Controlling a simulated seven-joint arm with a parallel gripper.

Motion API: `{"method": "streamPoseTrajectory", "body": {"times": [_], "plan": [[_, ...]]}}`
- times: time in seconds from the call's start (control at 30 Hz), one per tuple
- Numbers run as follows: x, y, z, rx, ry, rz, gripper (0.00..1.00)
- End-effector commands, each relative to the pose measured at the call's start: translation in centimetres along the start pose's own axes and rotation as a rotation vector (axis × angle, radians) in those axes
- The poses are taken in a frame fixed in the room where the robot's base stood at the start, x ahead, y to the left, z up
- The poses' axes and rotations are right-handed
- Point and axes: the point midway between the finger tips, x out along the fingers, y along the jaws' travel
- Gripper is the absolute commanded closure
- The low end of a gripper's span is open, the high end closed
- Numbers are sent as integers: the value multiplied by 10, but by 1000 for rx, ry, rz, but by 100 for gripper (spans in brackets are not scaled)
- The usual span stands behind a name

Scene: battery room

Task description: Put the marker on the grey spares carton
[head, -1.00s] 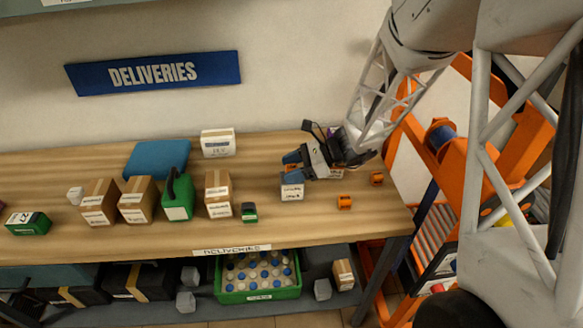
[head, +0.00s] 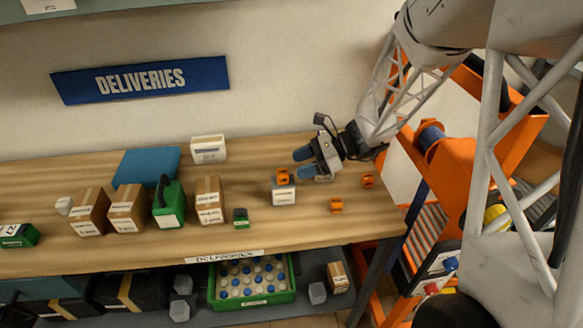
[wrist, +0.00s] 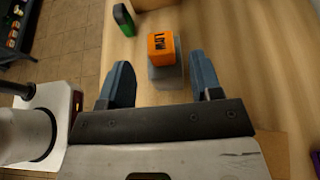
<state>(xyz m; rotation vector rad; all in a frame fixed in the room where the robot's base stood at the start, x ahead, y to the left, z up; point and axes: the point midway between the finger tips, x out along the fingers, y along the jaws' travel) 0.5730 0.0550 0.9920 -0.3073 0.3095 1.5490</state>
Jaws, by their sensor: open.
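The orange marker block (head: 283,176), with dark lettering, sits on top of the small grey carton (head: 284,193) in the head view. In the wrist view the orange block (wrist: 163,48) rests on the grey carton (wrist: 167,74), just beyond the fingertips. My gripper (head: 305,163) is open and empty, to the right of and behind the block. Its two blue-grey fingers in the wrist view (wrist: 165,78) are spread wide, with clear space between them and the block.
Two other orange blocks lie on the bench (head: 60,257) to the right, one nearer (head: 336,206) and one farther (head: 367,181). A small green item (head: 240,217), brown cartons (head: 209,201) and a green jug (head: 168,207) stand to the left. Bare wood surrounds the grey carton.

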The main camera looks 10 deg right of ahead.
Motion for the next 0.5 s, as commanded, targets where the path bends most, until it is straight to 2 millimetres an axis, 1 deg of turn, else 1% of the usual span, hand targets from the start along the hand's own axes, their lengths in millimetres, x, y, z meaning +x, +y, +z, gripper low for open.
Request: {"method": "streamPoseTrajectory", "body": {"times": [0.03, 0.3, 0.5], "plan": [[-7, 0, 0, 0, 0, -3, 41], [-39, 0, 0, 0, -1, -2, 41], [-54, 0, 0, 0, 0, -1, 41]]}}
